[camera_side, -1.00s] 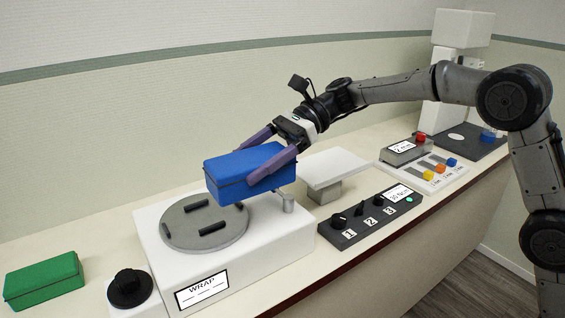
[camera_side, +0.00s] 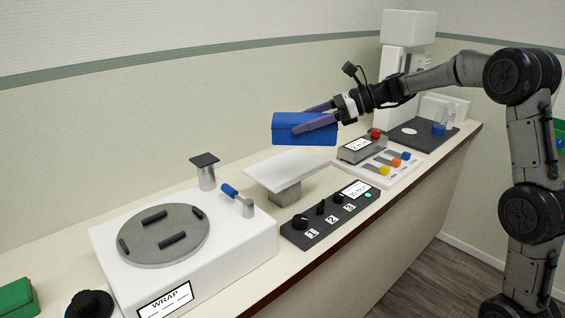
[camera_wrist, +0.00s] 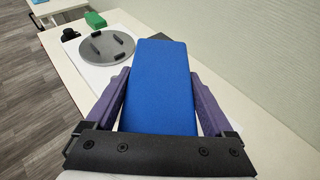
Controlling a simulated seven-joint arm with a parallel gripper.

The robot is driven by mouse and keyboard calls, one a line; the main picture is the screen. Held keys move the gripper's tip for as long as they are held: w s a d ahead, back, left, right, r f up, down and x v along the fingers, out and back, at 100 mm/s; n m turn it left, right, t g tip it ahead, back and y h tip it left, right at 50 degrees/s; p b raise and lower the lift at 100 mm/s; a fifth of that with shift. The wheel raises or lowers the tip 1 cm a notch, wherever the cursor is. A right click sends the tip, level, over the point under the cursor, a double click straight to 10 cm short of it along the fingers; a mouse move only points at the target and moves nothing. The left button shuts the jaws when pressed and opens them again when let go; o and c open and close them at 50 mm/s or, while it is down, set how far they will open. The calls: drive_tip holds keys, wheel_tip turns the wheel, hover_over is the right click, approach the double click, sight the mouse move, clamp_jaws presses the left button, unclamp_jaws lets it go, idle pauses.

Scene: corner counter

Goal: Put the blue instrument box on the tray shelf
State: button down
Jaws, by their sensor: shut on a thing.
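The blue instrument box (camera_side: 303,129) is held in the air between the purple fingers of my gripper (camera_side: 318,122), which is shut on its two long sides. In the wrist view the blue box (camera_wrist: 160,85) fills the middle, with a finger on each side. The tray shelf (camera_side: 292,170) looks like the white flat plate on a short grey post. Nothing lies on the plate.
The white wrap machine (camera_side: 245,248) with a grey turntable (camera_side: 163,235) stands left of the shelf. A black knob panel (camera_side: 325,215) sits in front. A panel with coloured sliders (camera_side: 385,168) is to the right. A green box (camera_side: 15,298) lies far left.

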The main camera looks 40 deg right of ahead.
drive_tip(key=w+f, duration=0.2)
drive_tip(key=w, duration=0.2)
drive_tip(key=w+f, duration=0.3)
drive_tip(key=w, duration=0.1)
drive_tip(key=w+d+f, duration=0.1)
drive_tip(key=w+f, duration=0.2)
drive_tip(key=w, duration=0.1)
drive_tip(key=shift+w+d+f, duration=0.1)
drive_tip(key=shift+w, duration=0.1)
drive_tip(key=shift+w+f, duration=0.6)
drive_tip(key=shift+f, duration=1.55)
drive_tip(key=shift+f, duration=0.2)
unclamp_jaws()
drive_tip(key=shift+f, duration=0.15)
